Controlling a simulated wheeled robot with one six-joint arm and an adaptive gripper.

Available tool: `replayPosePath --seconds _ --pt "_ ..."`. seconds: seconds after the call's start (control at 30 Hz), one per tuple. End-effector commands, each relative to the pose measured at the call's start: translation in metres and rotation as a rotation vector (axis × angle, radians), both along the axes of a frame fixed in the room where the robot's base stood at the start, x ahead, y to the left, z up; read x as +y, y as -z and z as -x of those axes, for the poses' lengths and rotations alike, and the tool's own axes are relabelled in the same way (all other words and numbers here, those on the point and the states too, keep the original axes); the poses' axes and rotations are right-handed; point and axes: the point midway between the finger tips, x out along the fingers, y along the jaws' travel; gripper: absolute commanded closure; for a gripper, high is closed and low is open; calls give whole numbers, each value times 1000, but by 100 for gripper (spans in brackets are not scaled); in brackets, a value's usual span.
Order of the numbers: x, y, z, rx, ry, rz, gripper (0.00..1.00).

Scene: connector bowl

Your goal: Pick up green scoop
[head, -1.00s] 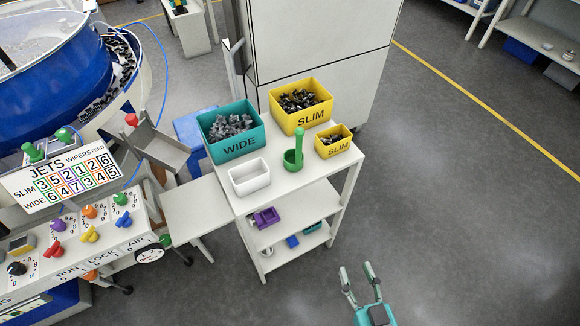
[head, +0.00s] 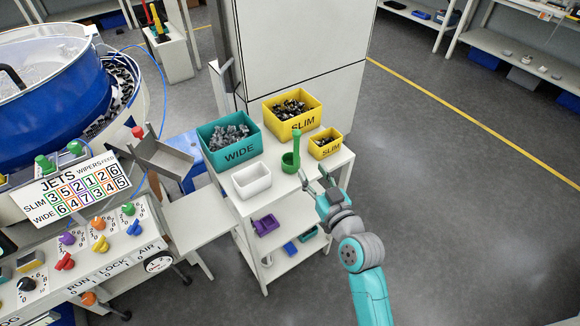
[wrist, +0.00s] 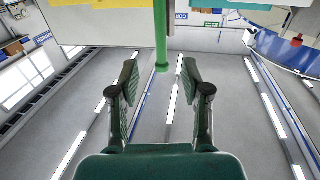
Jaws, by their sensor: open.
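The green scoop (head: 290,161) stands on the cart's top shelf, its cup low and its handle upright. It is between the white tray and the small yellow bin. My gripper (head: 316,174) is open and empty, just in front and to the right of the scoop, at about the cart's front right edge. In the wrist view the scoop's green handle (wrist: 161,38) hangs from the top of the picture, centred beyond the two spread fingertips (wrist: 160,75). The handle is not between the fingers. The scoop's cup is not visible in the wrist view.
On the white cart (head: 292,190) stand a teal WIDE bin (head: 240,154), a large yellow SLIM bin (head: 306,122), a small yellow SLIM bin (head: 328,150) and an empty white tray (head: 252,183). A tall cabinet (head: 300,50) rises behind. The floor at right is clear.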

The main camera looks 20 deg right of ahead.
Motion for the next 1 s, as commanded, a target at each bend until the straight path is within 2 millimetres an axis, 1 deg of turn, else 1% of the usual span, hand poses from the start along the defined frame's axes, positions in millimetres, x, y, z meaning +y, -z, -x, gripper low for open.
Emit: replayPosePath --seconds 0.33,0.43,0.63,0.9,1.0 --pt "5 -2 -44 -3 -3 1 52" --pt "6 -2 -53 -2 -2 1 52" --pt "8 -3 -64 -2 -3 1 52" --pt "13 -6 -99 -2 -2 1 52" --pt "14 -6 -106 -1 -2 0 52"
